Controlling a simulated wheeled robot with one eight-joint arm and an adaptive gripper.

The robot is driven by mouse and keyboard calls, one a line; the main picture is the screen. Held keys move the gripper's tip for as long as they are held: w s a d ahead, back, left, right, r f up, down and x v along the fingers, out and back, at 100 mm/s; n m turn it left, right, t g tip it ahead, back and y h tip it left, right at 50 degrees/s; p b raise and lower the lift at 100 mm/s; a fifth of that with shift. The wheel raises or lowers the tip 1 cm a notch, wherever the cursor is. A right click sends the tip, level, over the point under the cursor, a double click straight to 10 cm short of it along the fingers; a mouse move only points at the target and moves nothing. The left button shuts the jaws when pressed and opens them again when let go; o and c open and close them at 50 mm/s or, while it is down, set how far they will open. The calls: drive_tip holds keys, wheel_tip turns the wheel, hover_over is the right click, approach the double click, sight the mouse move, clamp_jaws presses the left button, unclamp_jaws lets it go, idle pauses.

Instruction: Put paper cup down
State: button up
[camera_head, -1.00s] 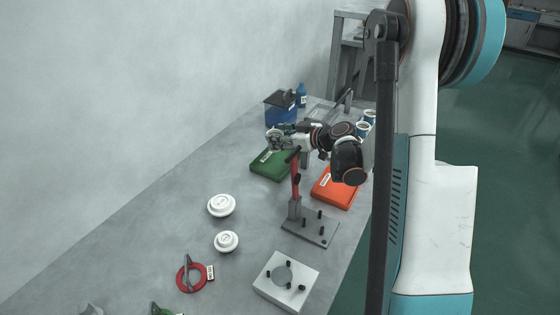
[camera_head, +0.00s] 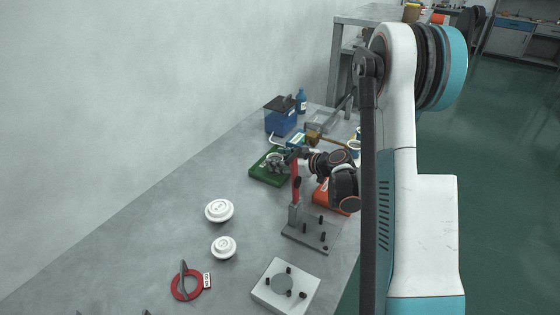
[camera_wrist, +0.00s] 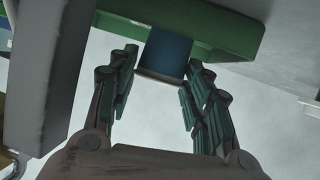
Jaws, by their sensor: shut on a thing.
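In the wrist view, a dark blue paper cup (camera_wrist: 165,52) with a pale rim sits between the fingers of my gripper (camera_wrist: 164,65), which is shut on it. The cup is against the green tray (camera_wrist: 230,30) there. In the head view, my gripper (camera_head: 276,163) is at the green tray (camera_head: 264,179), over its upper part. The held cup is mostly hidden in that view, so I cannot tell whether its base touches the tray.
A blue box (camera_head: 281,118) and blue bottle (camera_head: 301,101) stand behind. Two white discs (camera_head: 219,211), a red ring tool (camera_head: 187,284) and a metal block (camera_head: 285,287) are nearer. The left table is clear.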

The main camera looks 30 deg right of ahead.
drive_tip(key=o, duration=0.5)
drive_tip(key=shift+f, duration=0.1)
drive_tip(key=p+v, duration=0.3)
drive_tip(key=v, duration=0.9)
drive_tip(key=shift+a+r, duration=0.1)
drive_tip(key=shift+r, duration=0.15)
